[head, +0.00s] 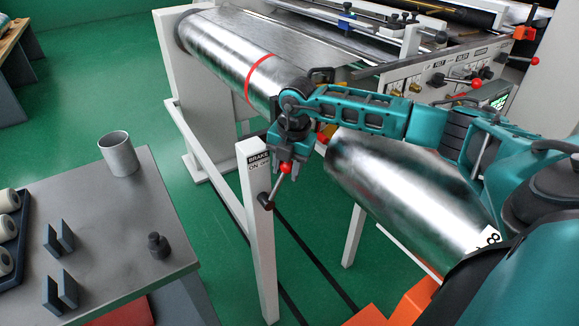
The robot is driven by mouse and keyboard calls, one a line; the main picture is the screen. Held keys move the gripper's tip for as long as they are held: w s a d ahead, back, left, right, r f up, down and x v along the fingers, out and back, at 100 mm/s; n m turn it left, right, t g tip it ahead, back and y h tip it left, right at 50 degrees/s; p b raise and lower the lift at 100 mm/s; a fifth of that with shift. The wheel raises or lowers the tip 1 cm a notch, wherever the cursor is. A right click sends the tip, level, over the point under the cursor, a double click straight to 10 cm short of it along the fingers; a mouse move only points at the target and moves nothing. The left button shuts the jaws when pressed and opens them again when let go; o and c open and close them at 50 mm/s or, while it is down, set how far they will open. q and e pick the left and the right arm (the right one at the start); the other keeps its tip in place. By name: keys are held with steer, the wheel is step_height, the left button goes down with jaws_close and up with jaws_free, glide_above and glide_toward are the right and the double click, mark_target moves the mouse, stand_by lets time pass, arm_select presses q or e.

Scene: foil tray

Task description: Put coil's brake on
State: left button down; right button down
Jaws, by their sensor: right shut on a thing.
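The brake post (259,230) is a pale upright with a label reading BRAKE, ON and OFF near its top. The brake lever (274,188) is a short dark rod on a dark hub at the post, tilted up to the right and ending in a red knob (283,168). My right gripper (285,163) comes down from above and is shut on the lever at its knob end. The fingers partly hide the knob. The shiny metal coil (215,55) with a red band lies behind the post on a pale frame. My left gripper is out of view.
A second shiny roll (400,185) marked 8 lies under my right arm. A control panel (440,80) with red-knobbed levers stands behind. At left, a grey table (115,235) carries a metal cup (118,153) and a dark weight-like piece (158,245). Green floor is open between table and post.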

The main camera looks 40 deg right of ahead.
steer(key=shift+a+r+h, duration=0.15)
steer(key=shift+a+h, duration=0.05)
steer(key=shift+h, duration=0.1)
steer(key=c, duration=1)
jaws_free()
